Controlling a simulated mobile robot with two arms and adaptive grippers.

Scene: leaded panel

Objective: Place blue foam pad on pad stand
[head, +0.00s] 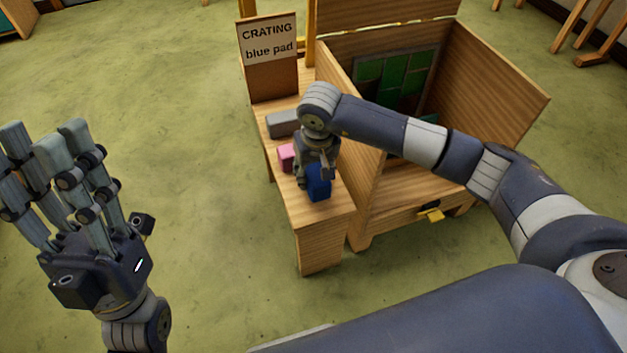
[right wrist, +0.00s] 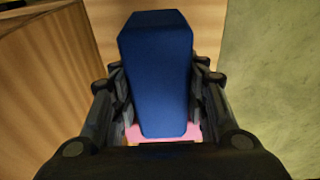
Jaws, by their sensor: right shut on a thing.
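The blue foam pad (head: 318,184) is a dark blue block held in my right gripper (head: 316,165). In the right wrist view the blue pad (right wrist: 158,70) sits between both fingers of the right gripper (right wrist: 160,95), which touch its sides. It is over or at the near part of the narrow wooden stand (head: 325,213); I cannot tell whether it touches the top. A pink pad (head: 286,157) lies on the stand, partly hidden by the gripper. A grey pad (head: 283,124) lies farther back. My left gripper (head: 48,145) is raised at the left, fingers spread, empty.
A sign reading "CRATING blue pad" (head: 268,40) stands behind the stand. An open wooden crate (head: 500,85) with a green leaded panel (head: 395,78) is to the right. A yellow latch (head: 431,214) is on its front. The floor (head: 190,130) at left is clear.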

